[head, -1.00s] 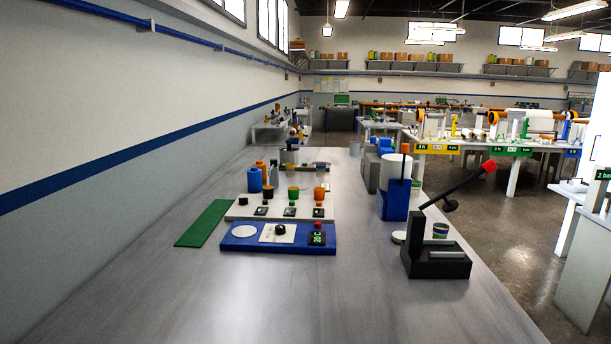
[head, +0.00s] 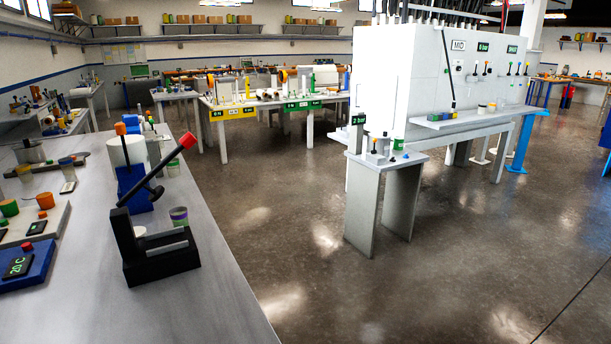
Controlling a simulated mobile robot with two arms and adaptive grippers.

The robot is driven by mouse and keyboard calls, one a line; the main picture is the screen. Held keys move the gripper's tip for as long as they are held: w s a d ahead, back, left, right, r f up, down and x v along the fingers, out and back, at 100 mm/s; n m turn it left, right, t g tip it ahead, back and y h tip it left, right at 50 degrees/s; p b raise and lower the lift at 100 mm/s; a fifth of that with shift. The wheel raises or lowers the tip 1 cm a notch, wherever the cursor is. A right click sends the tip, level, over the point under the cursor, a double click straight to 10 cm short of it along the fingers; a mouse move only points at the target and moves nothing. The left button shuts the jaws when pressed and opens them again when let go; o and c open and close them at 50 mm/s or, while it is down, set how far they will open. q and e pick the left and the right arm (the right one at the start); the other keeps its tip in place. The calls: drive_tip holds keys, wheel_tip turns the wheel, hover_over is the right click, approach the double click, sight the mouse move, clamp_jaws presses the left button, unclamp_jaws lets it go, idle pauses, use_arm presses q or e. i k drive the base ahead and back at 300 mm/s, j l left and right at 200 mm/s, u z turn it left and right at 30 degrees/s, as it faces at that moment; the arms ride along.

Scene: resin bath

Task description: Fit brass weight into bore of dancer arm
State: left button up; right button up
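Neither of my grippers is in view. I cannot pick out a brass weight or a dancer arm with a bore for certain. Far benches (head: 222,137) carry several rolls, posts and small parts, too small to tell apart. On the near bench at left, a black stand (head: 160,256) carries a tilted black lever (head: 152,182) with a red knob (head: 187,140); nothing shows it to be the dancer arm.
The near grey bench (head: 215,300) fills the lower left, with a blue control box (head: 22,268) on it. A small white side table (head: 390,160) stands before a large white cabinet (head: 385,88). The concrete floor (head: 430,270) between near bench and cabinet is clear.

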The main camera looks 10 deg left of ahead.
sight(24, 101)
drive_tip(key=i+l+z, duration=0.15)
drive_tip(key=i+l, duration=0.15)
drive_tip(key=i+l+z, duration=0.15)
drive_tip(key=i, duration=0.25)
drive_tip(key=i+l+z, duration=0.1)
drive_tip(key=i+l, duration=0.15)
drive_tip(key=i, duration=0.15)
drive_tip(key=i+j+u, duration=0.15)
drive_tip(key=i+u, duration=0.25)
drive_tip(key=i, duration=0.25)
drive_tip(key=i+u, duration=0.4)
drive_tip(key=i, duration=0.25)
drive_tip(key=i+l+u, duration=0.4)
drive_tip(key=i, duration=0.2)
drive_tip(key=i+u, duration=0.5)
drive_tip(key=i, duration=3.95)
drive_tip(key=i+l, duration=0.1)
drive_tip(key=i, duration=2.55)
drive_tip(key=i+j+u, duration=0.1)
drive_tip(key=i+u, duration=0.4)
drive_tip(key=i+l+u, duration=0.1)
drive_tip(key=i+u, duration=0.35)
drive_tip(key=i+l+u, duration=0.3)
drive_tip(key=i+u, duration=0.45)
drive_tip(key=u, duration=0.15)
drive_tip(key=i+u, duration=0.55)
drive_tip(key=u, duration=0.2)
drive_tip(key=i+l+u, duration=0.2)
drive_tip(key=u, duration=0.15)
